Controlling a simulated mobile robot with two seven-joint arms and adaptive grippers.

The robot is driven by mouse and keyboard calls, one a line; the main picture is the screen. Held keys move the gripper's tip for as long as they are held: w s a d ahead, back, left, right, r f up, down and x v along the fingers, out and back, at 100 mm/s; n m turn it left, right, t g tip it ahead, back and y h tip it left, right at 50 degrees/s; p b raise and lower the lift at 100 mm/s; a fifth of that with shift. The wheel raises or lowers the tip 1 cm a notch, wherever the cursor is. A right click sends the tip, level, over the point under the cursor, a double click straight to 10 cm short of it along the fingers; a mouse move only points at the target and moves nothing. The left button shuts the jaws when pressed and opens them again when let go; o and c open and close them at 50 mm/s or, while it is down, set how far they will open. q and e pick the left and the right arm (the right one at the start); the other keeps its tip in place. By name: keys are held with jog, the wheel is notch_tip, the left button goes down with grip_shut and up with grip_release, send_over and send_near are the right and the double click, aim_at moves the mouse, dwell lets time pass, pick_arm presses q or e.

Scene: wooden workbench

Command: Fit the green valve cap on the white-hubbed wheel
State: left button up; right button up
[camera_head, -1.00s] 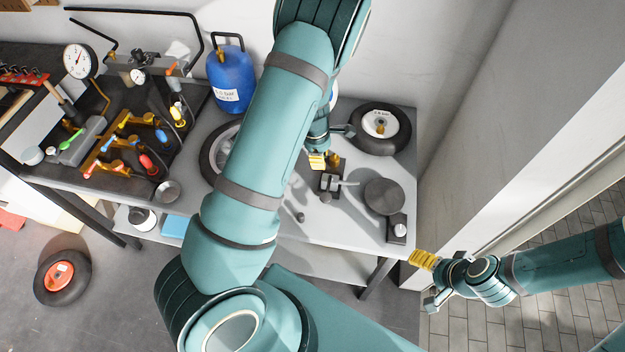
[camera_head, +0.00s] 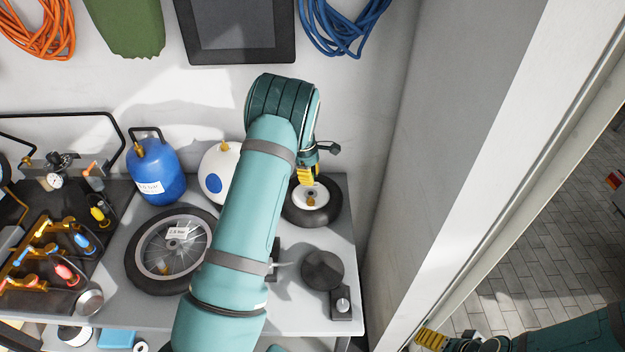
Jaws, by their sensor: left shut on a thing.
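The white-hubbed wheel (camera_head: 325,214) lies flat at the back right of the bench, with a black tyre and a small brass-coloured part at its hub. My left gripper (camera_head: 305,175) is over the far side of this wheel, its yellow fingers pointing down near the hub. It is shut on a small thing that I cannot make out. I cannot pick out the green valve cap; it may be hidden between the fingers. My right gripper (camera_head: 430,338) is at the bottom edge, off the bench to the right, partly cut off; its jaw state is unclear.
A dark round disc (camera_head: 322,269) is in front of the white-hubbed wheel. Walls close off the back and right.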

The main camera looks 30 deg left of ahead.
pick_arm(q)
jog(key=shift+f+b, duration=1.65)
jog(key=shift+f, duration=1.4)
jog(key=shift+f+b, duration=0.95)
jog(key=shift+f, duration=0.25)
dwell(0.5)
jog(key=o, duration=1.4)
jog(key=shift+r+p, duration=3)
jog(key=shift+r, duration=1.55)
